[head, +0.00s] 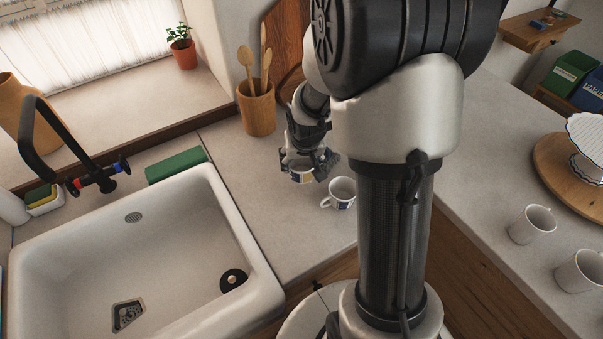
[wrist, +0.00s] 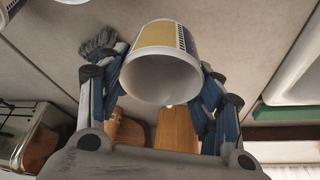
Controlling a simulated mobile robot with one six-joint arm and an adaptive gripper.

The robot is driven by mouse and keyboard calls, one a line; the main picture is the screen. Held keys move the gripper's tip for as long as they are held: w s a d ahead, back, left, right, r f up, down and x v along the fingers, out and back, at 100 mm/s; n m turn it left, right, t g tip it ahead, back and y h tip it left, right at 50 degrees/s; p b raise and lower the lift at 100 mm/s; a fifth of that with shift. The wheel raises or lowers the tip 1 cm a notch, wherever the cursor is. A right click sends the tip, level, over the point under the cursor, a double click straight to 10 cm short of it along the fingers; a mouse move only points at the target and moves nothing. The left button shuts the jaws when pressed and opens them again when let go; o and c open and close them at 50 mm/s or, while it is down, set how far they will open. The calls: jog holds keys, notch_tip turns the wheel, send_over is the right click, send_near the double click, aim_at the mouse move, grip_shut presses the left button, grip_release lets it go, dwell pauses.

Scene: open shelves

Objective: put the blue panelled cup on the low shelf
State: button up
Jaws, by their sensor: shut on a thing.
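My gripper (head: 308,163) is above the counter between the sink and my arm column, shut on a white cup (head: 301,174) with blue and yellow panels. The wrist view shows this cup (wrist: 160,78) between the fingers (wrist: 155,60), its open mouth facing the camera and yellow and dark blue panels on its side. A second white cup (head: 341,189) with a handle and a blue patch near its base stands upright on the counter, just right of the held one. A wooden shelf (head: 535,32) is on the wall at the upper right, with a small object on it.
A white sink (head: 262,262) lies left, with a black tap (head: 60,130) behind it. A wooden utensil pot (head: 257,108) stands behind my gripper. Two white cups (head: 532,225) (head: 582,270) and a cake stand (head: 588,135) occupy the right counter. Green (head: 568,75) and blue boxes sit below the shelf.

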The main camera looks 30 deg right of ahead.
aim_at(299, 164)
notch_tip(299, 164, down, 4)
jog(key=shift+f+b, duration=0.2)
jog(key=shift+b, duration=0.95)
jog(key=shift+r, duration=0.1)
jog(key=o, duration=0.7)
jog(key=shift+f, duration=0.2)
jog(key=o, duration=0.5)
jog(key=shift+r, duration=0.15)
